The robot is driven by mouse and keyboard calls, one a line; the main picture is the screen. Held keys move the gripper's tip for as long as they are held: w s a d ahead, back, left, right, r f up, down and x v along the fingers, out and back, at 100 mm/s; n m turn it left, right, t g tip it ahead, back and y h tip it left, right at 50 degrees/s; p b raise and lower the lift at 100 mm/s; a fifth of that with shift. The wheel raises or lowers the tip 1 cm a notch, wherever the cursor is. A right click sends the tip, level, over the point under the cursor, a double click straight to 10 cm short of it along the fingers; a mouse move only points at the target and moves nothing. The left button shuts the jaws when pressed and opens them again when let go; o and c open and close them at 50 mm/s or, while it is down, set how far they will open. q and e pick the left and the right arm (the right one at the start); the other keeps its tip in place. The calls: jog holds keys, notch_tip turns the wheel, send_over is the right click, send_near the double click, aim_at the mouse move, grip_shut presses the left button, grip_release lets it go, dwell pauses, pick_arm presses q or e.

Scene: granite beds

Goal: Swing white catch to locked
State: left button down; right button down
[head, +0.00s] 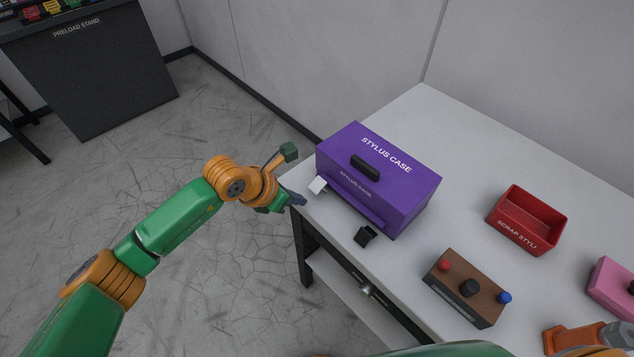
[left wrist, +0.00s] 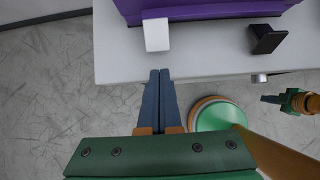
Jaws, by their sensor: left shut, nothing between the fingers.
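The white catch (head: 317,185) is a small pale block at the left front end of the purple stylus case (head: 409,184). In the left wrist view the white catch (left wrist: 157,34) sticks out from the case's front edge, over the table top. My left gripper (head: 300,200) is shut and empty at the table's left edge, just short of the catch. In the left wrist view its fingertips (left wrist: 159,73) point at the catch with a small gap between. My right gripper (left wrist: 272,99) seems to show small at the right; its jaws are unclear.
A black block (head: 366,236) stands at the case's front right. A brown box with knobs (head: 467,290), a red scrap bin (head: 513,243) and a pink box (head: 611,283) are farther right. The table (head: 420,108) is clear behind the case.

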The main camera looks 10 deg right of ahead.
aim_at(312, 190)
pick_arm(q)
jog(key=shift+w+d+b, duration=0.5)
jog(key=shift+d+b, duration=0.2)
jog(key=shift+b, duration=0.05)
jog(key=shift+w+d+r, duration=0.4)
jog(key=shift+d, duration=0.15)
dwell(0.4)
jog(key=shift+s+a+r+p, duration=0.1)
jog(key=shift+s+a+p, duration=0.2)
jog(key=shift+s+a, duration=0.25)
jog(key=shift+s+a+p, duration=0.2)
jog(key=shift+s+a, duration=0.15)
jog(key=shift+a, duration=0.2)
jog(key=shift+s+a+p, duration=0.15)
jog(key=shift+s+a, duration=0.15)
jog(key=shift+a, duration=0.25)
notch_tip(312, 190, up, 5)
jog(key=p, duration=0.3)
